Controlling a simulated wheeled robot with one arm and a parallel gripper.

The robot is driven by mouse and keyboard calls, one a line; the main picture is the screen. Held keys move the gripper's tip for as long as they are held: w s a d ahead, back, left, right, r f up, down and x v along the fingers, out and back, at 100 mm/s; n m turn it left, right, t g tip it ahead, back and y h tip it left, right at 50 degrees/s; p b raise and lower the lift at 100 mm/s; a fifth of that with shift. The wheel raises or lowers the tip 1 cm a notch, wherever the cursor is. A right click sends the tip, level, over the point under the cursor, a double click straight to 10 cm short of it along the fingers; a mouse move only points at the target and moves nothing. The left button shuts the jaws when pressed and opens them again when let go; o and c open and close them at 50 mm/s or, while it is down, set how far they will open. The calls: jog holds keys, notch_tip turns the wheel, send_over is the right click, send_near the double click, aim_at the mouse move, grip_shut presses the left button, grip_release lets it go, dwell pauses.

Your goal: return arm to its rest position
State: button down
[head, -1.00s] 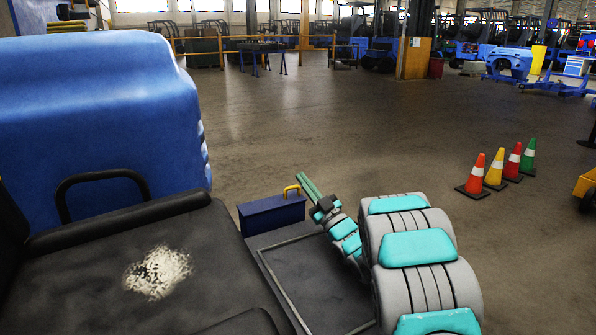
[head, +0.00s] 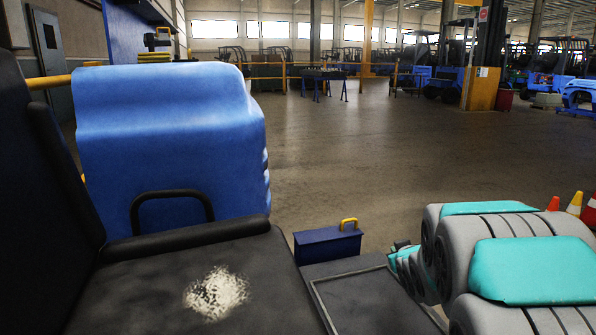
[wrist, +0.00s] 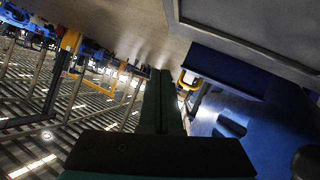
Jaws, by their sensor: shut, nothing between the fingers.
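My arm's grey and teal links (head: 535,270) fill the lower right of the head view. They hide most of my gripper there, and its fingers cannot be made out. In the wrist view, my gripper's green fingers (wrist: 160,76) lie together in the middle with nothing between them. A yellow handle (wrist: 187,84) shows just right of the fingers; whether they touch it cannot be told.
A dark blue box (head: 328,246) with a yellow handle stands beside my arm. A large blue counterweight (head: 170,135) and a black seat (head: 150,285) are at left. Cones (head: 574,203) stand at the right edge. The middle floor is clear.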

jog(key=s+a+f+g, duration=0.1)
jog(key=s+g, duration=0.1)
jog(key=s, duration=0.4)
jog(key=s+f+m+g, duration=0.1)
jog(key=s+g, duration=0.1)
jog(key=s, duration=0.5)
jog(key=s+a+m+g+p, duration=0.1)
jog(key=s+g, duration=0.2)
jog(key=s, duration=0.4)
jog(key=shift+a+f, duration=0.35)
jog(key=shift+f, duration=0.05)
jog(key=s+a+g, duration=0.3)
jog(key=s+a, duration=0.1)
jog(key=s, duration=0.9)
jog(key=s+a+g+y, duration=0.1)
jog(key=s+a+g, duration=0.2)
jog(key=s, duration=1)
jog(key=shift+s+a+m+g+y+p, duration=0.3)
jog(key=shift+s+a+m+g+p, duration=0.1)
jog(key=shift+g, duration=0.4)
